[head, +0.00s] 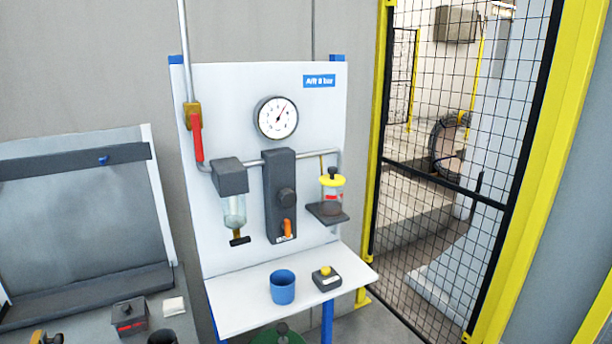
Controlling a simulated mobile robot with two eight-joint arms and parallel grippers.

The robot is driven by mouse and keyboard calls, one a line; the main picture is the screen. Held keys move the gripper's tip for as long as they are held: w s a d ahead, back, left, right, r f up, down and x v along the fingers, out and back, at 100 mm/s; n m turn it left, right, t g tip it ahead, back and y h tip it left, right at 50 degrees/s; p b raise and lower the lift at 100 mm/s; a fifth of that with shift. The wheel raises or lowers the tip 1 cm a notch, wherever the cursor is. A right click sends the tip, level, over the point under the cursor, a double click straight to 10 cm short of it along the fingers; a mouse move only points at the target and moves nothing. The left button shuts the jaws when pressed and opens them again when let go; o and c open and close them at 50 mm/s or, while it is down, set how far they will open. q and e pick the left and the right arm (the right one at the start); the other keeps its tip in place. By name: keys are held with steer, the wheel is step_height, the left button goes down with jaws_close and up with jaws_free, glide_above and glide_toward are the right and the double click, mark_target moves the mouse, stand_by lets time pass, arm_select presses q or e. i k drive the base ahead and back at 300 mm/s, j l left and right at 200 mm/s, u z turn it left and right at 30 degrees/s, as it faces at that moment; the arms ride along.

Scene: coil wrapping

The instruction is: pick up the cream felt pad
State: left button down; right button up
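A small cream square (174,306), which looks like the felt pad, lies flat on the grey bench (80,322) at the lower left of the head view. It sits just right of a dark grey box (129,316) with a red mark, apart from it. Its whole top shows and nothing lies on it. Neither of my grippers is in view.
A black cup-like object (162,337) stands just in front of the pad. A white shelf (240,308) to the right holds a blue cup (283,287) and a yellow-button box (326,279). A grey upright panel (80,225) rises behind the bench.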

mark_target(177, 306)
steer(key=u, duration=1.05)
steer(key=i+z, duration=0.2)
steer(key=z, duration=0.15)
steer(key=i+z, duration=0.2)
steer(key=z, duration=0.15)
steer(key=i+l, duration=0.5)
steer(key=i, duration=0.15)
